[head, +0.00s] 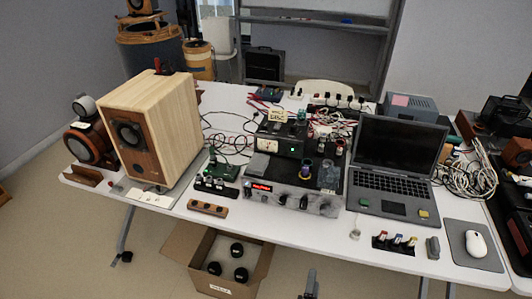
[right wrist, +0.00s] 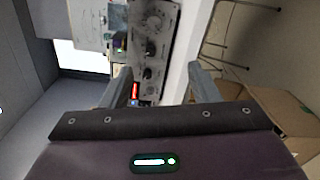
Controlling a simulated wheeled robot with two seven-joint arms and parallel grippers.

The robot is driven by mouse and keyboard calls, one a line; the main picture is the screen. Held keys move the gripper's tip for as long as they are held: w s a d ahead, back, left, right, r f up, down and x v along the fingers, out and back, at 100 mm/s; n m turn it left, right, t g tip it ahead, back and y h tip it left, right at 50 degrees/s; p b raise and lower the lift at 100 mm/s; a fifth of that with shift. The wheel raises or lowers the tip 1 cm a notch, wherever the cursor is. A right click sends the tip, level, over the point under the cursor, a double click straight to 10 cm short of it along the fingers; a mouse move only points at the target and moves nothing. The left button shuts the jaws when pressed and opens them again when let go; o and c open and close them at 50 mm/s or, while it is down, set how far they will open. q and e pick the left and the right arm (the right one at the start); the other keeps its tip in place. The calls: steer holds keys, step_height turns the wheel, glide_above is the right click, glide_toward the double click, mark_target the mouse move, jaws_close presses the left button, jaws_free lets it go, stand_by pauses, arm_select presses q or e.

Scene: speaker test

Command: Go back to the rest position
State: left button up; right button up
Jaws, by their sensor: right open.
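My right gripper (head: 310,284) shows at the bottom edge of the head view, in front of the table and to the right of the cardboard box. In the right wrist view its two fingers (right wrist: 160,80) stand apart with nothing between them. Beyond them is the amplifier's knobbed front panel (right wrist: 152,40) and the white table edge (right wrist: 185,45). The gripper touches nothing that I can see. My left gripper is in neither view.
The white table (head: 275,225) carries a wooden speaker (head: 175,120), an amplifier (head: 290,200), a laptop (head: 395,165), small switches and a mouse (head: 475,243). An open cardboard box (head: 260,268) with several dark round items stands on the floor before it.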

steer(key=s+d+f+m+g+y, duration=0.1)
steer(key=s+d+f+m+g, duration=0.2)
steer(key=f, duration=0.4)
steer(key=s+d+f+m+g+y, duration=0.15)
steer(key=s+f, duration=0.25)
steer(key=f, duration=0.4)
steer(key=s+d+f+m+g+y, duration=0.1)
steer(key=s+d+f+m+g, duration=0.2)
steer(key=f, duration=0.4)
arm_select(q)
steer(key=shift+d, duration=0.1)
arm_select(e)
steer(key=s+d+f+m+g, duration=0.1)
steer(key=s+f+m+g, duration=0.3)
steer(key=s, duration=0.7)
steer(key=s+d+f+m+g+y, duration=0.1)
steer(key=s+f+m+g, duration=0.3)
steer(key=s+f, duration=0.3)
steer(key=s, duration=0.5)
steer(key=shift+d+g, duration=0.35)
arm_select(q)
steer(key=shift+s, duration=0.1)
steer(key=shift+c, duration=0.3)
arm_select(e)
steer(key=shift+w+y, duration=0.1)
steer(key=shift+y, duration=0.15)
